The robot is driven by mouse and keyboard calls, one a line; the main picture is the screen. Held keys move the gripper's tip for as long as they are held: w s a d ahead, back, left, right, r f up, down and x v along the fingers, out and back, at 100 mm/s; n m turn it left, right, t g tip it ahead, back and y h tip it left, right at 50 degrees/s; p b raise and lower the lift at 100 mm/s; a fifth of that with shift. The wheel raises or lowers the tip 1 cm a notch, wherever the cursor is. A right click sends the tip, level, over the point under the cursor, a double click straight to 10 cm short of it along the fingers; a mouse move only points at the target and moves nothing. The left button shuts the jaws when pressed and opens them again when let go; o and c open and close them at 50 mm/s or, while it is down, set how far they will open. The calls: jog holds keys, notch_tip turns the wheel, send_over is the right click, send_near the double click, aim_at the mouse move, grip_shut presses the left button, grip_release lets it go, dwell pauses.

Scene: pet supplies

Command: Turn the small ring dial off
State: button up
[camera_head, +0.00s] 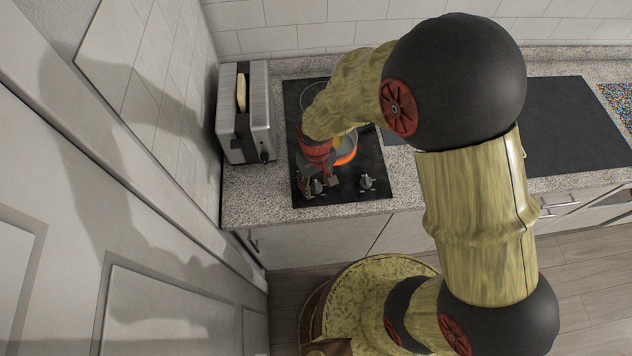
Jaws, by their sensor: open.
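A black cooktop (375,160) is set in the counter. It has a left dial (317,187) and a right dial (367,182) at its front edge. A burner ring glows orange (346,155), partly hidden behind my arm. Another ring outline (312,92) shows dark at the back left. I cannot tell from the markings which dial belongs to which ring. My gripper (318,182) is open and points down at the left dial, with a finger on either side of it. The fingers partly hide that dial; whether they touch it is unclear.
A metal toaster (246,130) with a slice of bread (241,92) stands close to the left of the cooktop. A tall white door or panel (130,220) fills the left side. A dark flat surface (570,125) lies on the counter at right.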

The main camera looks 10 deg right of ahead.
aim_at(317, 184)
notch_tip(317, 184, up, 12)
dwell(0.6)
jog(key=shift+s, duration=0.1)
dwell(0.4)
jog(key=s+d+r+m+t+b, duration=0.4)
jog(key=s+d+r, duration=0.8)
jog(key=r, duration=0.3)
jog(key=shift+d+r+t+b, duration=0.2)
jog(key=shift+t+b, duration=0.25)
jog(key=shift+t, duration=0.35)
